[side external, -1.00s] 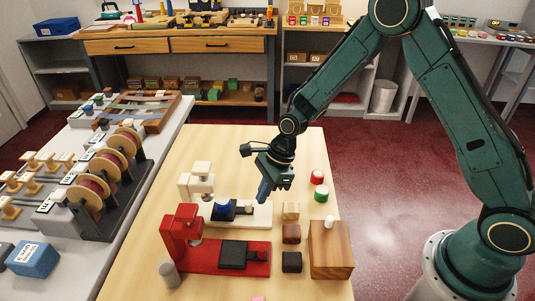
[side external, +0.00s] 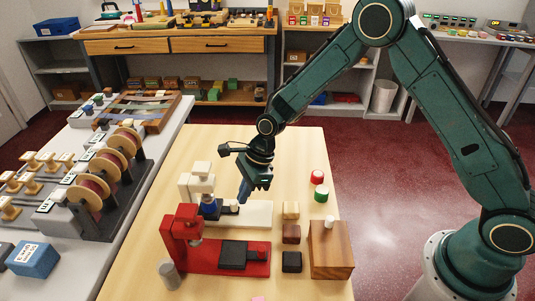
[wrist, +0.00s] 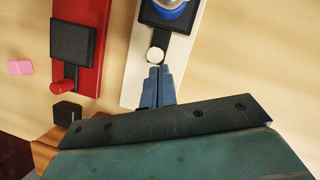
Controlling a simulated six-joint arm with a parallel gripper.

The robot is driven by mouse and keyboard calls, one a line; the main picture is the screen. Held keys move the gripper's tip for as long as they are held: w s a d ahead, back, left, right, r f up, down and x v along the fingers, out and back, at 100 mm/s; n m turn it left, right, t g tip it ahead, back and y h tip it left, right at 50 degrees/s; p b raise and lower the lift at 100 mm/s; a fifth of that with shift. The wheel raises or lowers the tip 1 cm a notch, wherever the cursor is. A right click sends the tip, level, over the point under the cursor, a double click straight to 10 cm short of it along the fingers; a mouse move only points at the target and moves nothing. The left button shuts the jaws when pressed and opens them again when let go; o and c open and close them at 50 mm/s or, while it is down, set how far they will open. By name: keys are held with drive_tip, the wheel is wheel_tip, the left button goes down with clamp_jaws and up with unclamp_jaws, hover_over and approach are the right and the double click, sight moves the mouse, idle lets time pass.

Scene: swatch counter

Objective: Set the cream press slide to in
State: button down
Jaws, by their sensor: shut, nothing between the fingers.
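The cream press (side external: 262,213) stands on the wooden table, with its upright and head at the left end of its base. Its black slide plate (wrist: 150,14) carries a blue round piece (side external: 209,207), which sits below the press head. The slide's white knob (side external: 234,205) shows on a short black arm; it also shows in the wrist view (wrist: 155,55). My gripper (side external: 243,197) is shut and empty, its blue fingertips (wrist: 158,73) right beside the knob on the side away from the head. I cannot tell whether they touch.
A red press (side external: 210,262) with a black slide plate stands in front. A grey cylinder (side external: 169,274), small blocks (side external: 291,233), a wooden box (side external: 331,257) and red and green round pieces (side external: 321,194) stand around. The table behind the cream press is clear.

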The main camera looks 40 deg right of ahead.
drive_tip(key=shift+w+a, duration=0.2)
drive_tip(key=shift+a, duration=0.05)
idle(0.3)
drive_tip(key=d, duration=0.2)
drive_tip(key=s+d, duration=0.1)
drive_tip(key=d, duration=0.1)
drive_tip(key=shift+s+d+r, duration=0.2)
drive_tip(key=shift+d, duration=0.05)
drive_tip(key=v, duration=0.9)
drive_tip(key=shift+r, duration=0.3)
